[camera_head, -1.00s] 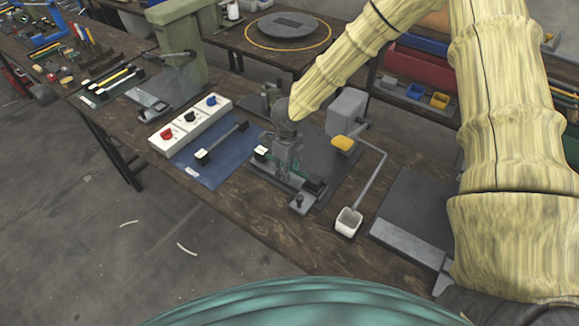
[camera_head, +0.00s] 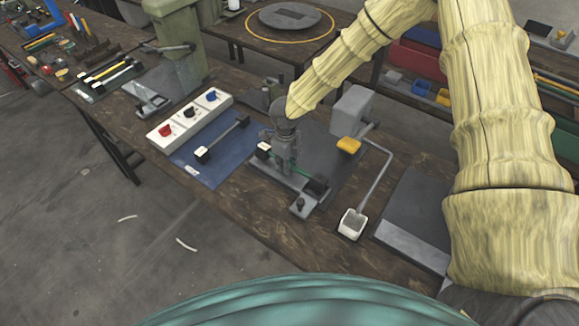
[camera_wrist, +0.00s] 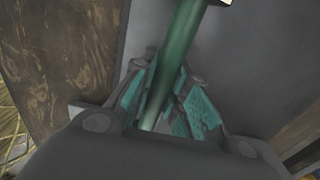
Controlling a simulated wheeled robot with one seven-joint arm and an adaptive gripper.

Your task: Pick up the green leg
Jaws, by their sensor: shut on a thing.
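The green leg (camera_head: 301,172) is a thin green bar with a white-and-black end at the left and a black end at the right. It lies along the grey fixture (camera_head: 300,206) on the bench, seen in the head view. My gripper (camera_head: 285,163) points down over the bar's middle and is shut on it. In the wrist view the green leg (camera_wrist: 180,45) runs between the teal finger pads of my gripper (camera_wrist: 168,95), with a pale end at the top edge. Whether the bar touches the fixture I cannot tell.
A blue mat (camera_head: 212,160) with another dark bar lies left of the fixture, beside a white box with red, black and blue knobs (camera_head: 190,120).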

